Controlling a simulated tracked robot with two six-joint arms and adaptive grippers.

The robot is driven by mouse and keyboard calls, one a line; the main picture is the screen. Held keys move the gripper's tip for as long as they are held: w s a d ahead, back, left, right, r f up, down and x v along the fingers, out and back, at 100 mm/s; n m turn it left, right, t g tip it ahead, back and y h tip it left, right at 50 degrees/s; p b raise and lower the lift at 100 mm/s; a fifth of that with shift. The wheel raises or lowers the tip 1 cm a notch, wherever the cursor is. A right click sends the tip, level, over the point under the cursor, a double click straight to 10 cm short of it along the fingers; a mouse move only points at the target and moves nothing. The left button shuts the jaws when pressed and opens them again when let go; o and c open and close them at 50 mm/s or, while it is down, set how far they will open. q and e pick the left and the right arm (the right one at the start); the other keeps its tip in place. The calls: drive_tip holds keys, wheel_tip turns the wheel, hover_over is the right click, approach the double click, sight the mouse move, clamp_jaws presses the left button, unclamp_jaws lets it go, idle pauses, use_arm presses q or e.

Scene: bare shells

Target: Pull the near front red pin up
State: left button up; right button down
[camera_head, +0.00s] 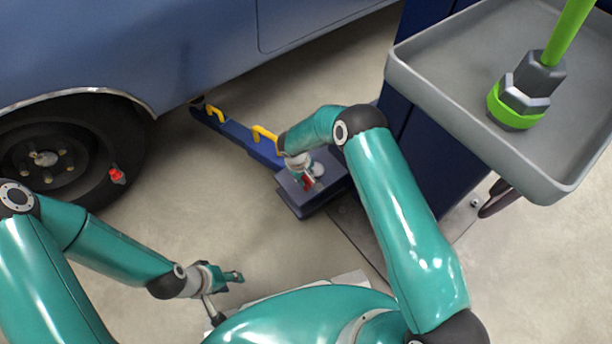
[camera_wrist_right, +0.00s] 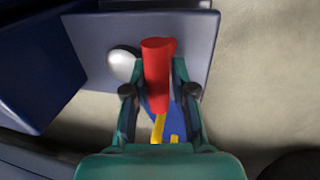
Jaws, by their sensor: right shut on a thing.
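The red pin (camera_wrist_right: 157,75) stands between the fingers of my right gripper (camera_wrist_right: 160,92) in the right wrist view. In the head view the red pin (camera_head: 307,184) shows as a small red patch at the right gripper (camera_head: 305,177), over the dark blue block (camera_head: 322,199) at the near end of the lift arm. The right gripper is shut on the pin. How far the pin sits in the block is hidden. My left gripper (camera_head: 236,277) is at the lower left over bare floor, apart from everything; its finger opening is too small to judge.
The blue lift arm (camera_head: 229,129) with yellow handles (camera_head: 264,133) runs under the blue car (camera_head: 150,45). A wheel (camera_head: 60,150) with a small red thing (camera_head: 117,175) beside it is at left. A grey tray (camera_head: 440,105) holds a green-banded tool (camera_head: 521,92). The floor between is clear.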

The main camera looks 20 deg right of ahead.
wheel_tip(320, 180, up, 4)
drive_tip(key=shift+w+d+r+p, duration=0.1)
drive_tip(key=shift+p, duration=0.5)
drive_tip(key=c, duration=1)
unclamp_jaws()
drive_tip(key=shift+o, duration=0.2)
wheel_tip(320, 180, up, 12)
drive_tip(key=a, duration=0.2)
drive_tip(key=shift+s+a+f, duration=0.15)
drive_tip(key=shift+s+f, duration=0.1)
drive_tip(key=shift+s, duration=0.2)
